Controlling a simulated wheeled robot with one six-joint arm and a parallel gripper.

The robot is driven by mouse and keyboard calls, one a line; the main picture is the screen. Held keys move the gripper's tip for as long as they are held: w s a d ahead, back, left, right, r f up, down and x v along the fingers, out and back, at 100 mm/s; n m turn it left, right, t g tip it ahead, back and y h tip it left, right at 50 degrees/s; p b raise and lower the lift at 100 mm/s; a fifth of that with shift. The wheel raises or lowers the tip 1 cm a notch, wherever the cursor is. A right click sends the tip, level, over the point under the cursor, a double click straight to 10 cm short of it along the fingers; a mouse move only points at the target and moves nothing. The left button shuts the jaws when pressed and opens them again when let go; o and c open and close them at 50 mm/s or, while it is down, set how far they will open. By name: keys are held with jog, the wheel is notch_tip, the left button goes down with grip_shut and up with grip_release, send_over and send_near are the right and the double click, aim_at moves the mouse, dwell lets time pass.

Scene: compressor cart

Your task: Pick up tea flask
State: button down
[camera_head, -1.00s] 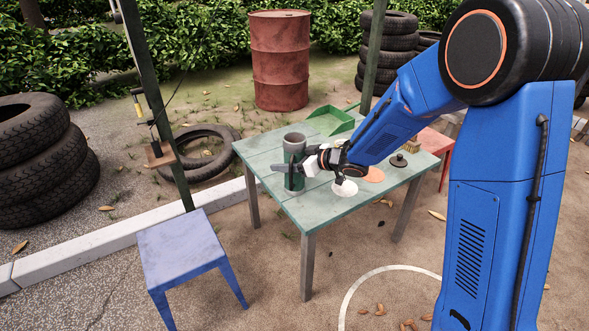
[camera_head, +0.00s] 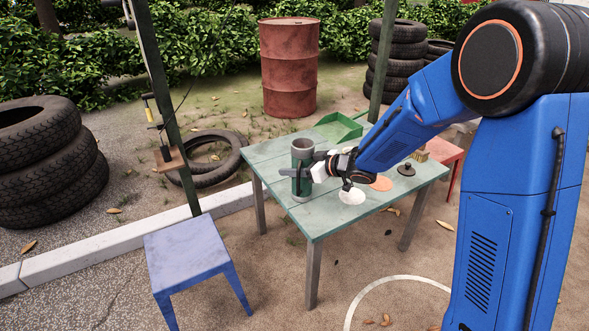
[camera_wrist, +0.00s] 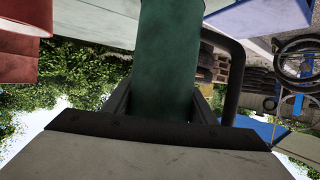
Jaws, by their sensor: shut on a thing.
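The tea flask (camera_head: 302,150) is a dark green cylinder with a grey cup-like top, upright over the left part of the green table (camera_head: 330,220). My gripper (camera_head: 303,172) is shut around the flask's body from the right. In the wrist view the green flask body (camera_wrist: 166,60) sits between the fingers, and a dark curved bar, likely its handle (camera_wrist: 236,75), shows beside it. I cannot tell whether the flask's base touches the table top.
On the table are a white round item (camera_head: 352,196), an orange disc (camera_head: 381,183), a dark lid-like piece (camera_head: 406,169) and a green tray (camera_head: 338,127). A blue stool (camera_head: 187,252) stands in front left, a red stool (camera_head: 446,153) behind right. A post (camera_head: 166,110) rises left.

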aim_at(295, 142)
jog(key=shift+r, duration=4.5)
jog(key=shift+w+r, duration=0.1)
jog(key=shift+w, duration=0.1)
